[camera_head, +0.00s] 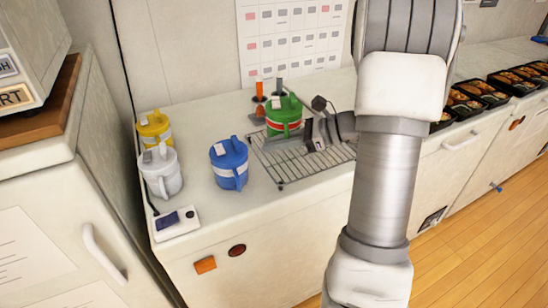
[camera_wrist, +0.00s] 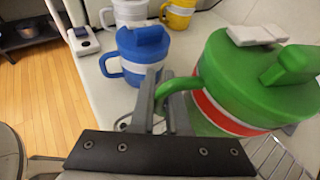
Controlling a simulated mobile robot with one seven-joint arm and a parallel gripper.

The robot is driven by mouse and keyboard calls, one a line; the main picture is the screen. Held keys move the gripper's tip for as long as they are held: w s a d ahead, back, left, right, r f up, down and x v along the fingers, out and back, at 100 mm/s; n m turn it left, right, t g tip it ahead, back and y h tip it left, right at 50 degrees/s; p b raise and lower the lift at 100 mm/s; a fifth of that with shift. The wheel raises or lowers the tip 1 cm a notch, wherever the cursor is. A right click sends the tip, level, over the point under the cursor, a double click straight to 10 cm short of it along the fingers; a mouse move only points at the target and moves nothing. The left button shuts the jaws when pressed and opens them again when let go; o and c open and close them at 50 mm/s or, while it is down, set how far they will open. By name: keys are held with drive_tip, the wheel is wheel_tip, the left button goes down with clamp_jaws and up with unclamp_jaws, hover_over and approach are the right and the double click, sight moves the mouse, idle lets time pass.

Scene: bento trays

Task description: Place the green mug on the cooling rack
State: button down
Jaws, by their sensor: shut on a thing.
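The green mug (camera_head: 284,112) has a red and white band and a green lid. It is upright at the back left of the wire cooling rack (camera_head: 298,170). I cannot tell whether its base touches the wires. My gripper (camera_head: 316,134) is beside the mug on its right in the head view. In the wrist view my gripper (camera_wrist: 150,95) is shut on the handle of the green mug (camera_wrist: 240,85), which fills the right side. Part of the rack (camera_wrist: 280,158) shows below the mug.
A blue mug (camera_head: 229,163) stands left of the rack. A white mug (camera_head: 160,172) and a yellow mug (camera_head: 154,128) stand farther left. An orange-handled tool (camera_head: 259,92) is behind the green mug. Food trays (camera_head: 468,103) line the counter at right. The rack's front is clear.

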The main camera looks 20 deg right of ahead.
sight(274, 168)
drive_tip(key=shift+a+f+b, duration=0.1)
drive_tip(key=shift+f+b, duration=0.4)
drive_tip(key=shift+f, duration=1.5)
drive_tip(key=shift+f, duration=0.15)
drive_tip(key=c, duration=0.9)
unclamp_jaws()
drive_tip(key=shift+d+r, duration=0.25)
drive_tip(key=p+v, duration=0.1)
drive_tip(key=v, duration=1)
drive_tip(key=shift+s+d, duration=0.1)
drive_tip(key=shift+s, duration=0.2)
